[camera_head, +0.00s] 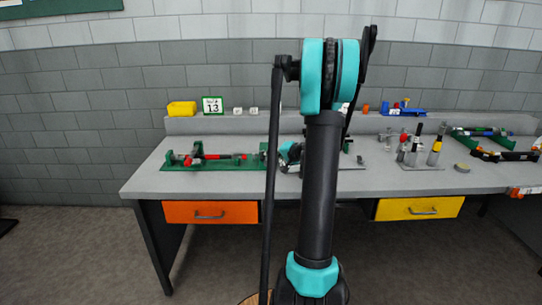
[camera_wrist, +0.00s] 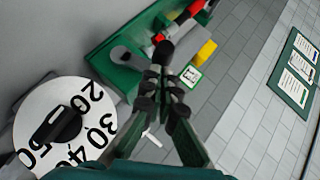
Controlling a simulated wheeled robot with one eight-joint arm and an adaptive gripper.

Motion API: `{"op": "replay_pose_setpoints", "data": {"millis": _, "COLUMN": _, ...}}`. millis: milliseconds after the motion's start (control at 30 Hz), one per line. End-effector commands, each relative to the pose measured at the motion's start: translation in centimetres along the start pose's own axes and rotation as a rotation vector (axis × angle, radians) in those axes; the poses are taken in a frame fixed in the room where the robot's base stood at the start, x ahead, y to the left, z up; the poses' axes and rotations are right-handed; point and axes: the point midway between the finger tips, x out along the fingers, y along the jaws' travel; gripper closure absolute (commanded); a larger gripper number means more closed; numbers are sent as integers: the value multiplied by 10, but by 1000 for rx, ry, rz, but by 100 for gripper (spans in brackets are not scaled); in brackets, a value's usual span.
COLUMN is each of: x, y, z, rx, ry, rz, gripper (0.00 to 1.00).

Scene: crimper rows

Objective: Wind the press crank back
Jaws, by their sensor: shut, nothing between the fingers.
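In the wrist view my gripper (camera_wrist: 160,68) has its dark fingers together with nothing between them. Its tips overlap a green fixture (camera_wrist: 100,62) in the picture; I cannot tell whether they touch it. A grey rounded part with a dark end (camera_wrist: 124,56) lies on that fixture; I cannot tell for sure if it is the press crank. A white dial (camera_wrist: 28,112) with black numbers and a black knob (camera_wrist: 62,126) is left of my fingers. In the head view my arm hides the middle of the bench, and the gripper is mostly hidden behind it.
The grey bench (camera_head: 150,183) carries a green base with red parts (camera_head: 212,161) at left and upright tools (camera_head: 412,145) at right. A yellow bin (camera_head: 181,108) and a number 13 card (camera_head: 212,105) stand on the back ledge. Orange (camera_head: 210,212) and yellow (camera_head: 418,208) drawers are below.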

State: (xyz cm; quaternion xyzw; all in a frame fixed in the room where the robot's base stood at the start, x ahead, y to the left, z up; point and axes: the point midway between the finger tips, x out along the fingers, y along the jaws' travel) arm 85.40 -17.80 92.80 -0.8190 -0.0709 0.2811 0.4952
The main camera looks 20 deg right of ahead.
Motion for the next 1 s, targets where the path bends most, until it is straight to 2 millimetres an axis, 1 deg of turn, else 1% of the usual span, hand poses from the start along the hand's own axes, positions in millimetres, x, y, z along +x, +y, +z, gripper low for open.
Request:
{"op": "replay_pose_setpoints", "data": {"millis": 167, "x": 2, "y": -4, "z": 2, "rx": -33, "ry": -1, "rz": 36, "gripper": 100}}
{"op": "replay_pose_setpoints", "data": {"millis": 367, "x": 8, "y": -10, "z": 9, "rx": -112, "ry": -3, "rz": 120, "gripper": 100}}
{"op": "replay_pose_setpoints", "data": {"millis": 600, "x": 20, "y": -18, "z": 20, "rx": -261, "ry": -4, "rz": 283, "gripper": 100}}
{"op": "replay_pose_setpoints", "data": {"millis": 867, "x": 33, "y": -22, "z": 30, "rx": -402, "ry": -2, "rz": 439, "gripper": 100}}
{"op": "replay_pose_setpoints", "data": {"millis": 1000, "x": 37, "y": -20, "z": 34, "rx": -401, "ry": 0, "rz": 443, "gripper": 100}}
